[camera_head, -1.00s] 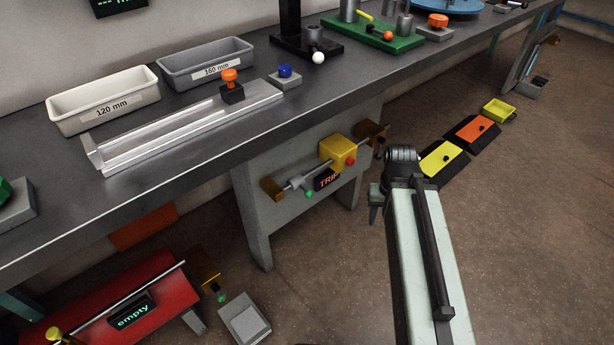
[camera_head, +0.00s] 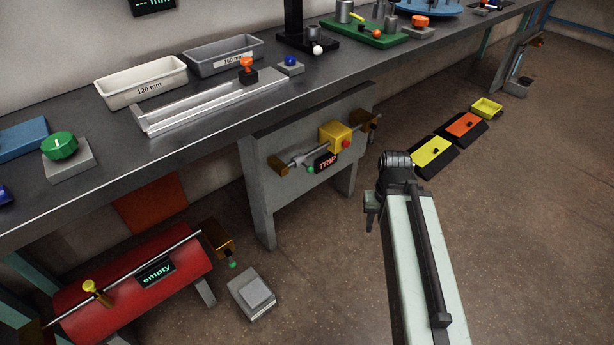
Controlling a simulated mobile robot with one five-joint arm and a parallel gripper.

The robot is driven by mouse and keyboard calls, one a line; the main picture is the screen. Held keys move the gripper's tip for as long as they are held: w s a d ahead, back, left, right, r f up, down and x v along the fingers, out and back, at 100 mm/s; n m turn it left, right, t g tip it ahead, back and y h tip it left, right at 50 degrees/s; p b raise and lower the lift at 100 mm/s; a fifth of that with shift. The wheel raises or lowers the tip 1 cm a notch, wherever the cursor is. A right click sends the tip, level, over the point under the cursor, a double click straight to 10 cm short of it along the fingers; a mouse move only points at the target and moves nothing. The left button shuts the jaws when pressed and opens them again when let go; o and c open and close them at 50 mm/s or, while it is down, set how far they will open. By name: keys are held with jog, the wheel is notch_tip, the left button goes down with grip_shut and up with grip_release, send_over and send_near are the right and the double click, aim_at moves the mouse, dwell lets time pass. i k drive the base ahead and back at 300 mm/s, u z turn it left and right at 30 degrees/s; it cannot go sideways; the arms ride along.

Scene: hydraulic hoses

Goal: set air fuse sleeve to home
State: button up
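The air fuse appears to be the rod assembly on the grey panel (camera_head: 262,190) under the bench. Its display (camera_head: 326,162) reads "TRIP". A yellow block (camera_head: 334,134) with a red button sits on the rod, towards the right. A light grey sleeve-like piece (camera_head: 298,160) is on the rod left of the block, near the left brass bracket (camera_head: 277,167). A small green part (camera_head: 310,170) is just below the rod. My gripper (camera_head: 370,212) points down, apart from and to the right of the panel. Its fingers are small and dark, and their opening cannot be made out.
The bench above carries a white tray (camera_head: 170,91), a metal channel (camera_head: 180,118) and several devices. A red tank (camera_head: 70,308) marked "empty" and a grey floor pedal (camera_head: 240,303) are lower left. Yellow (camera_head: 425,163) and orange (camera_head: 459,129) floor plates lie right. Floor between is open.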

aim_at(299, 160)
jog(key=u, duration=0.25)
jog(key=k, duration=0.3)
jog(key=u, duration=1.45)
jog(key=i, duration=0.5)
jog(key=z, duration=0.05)
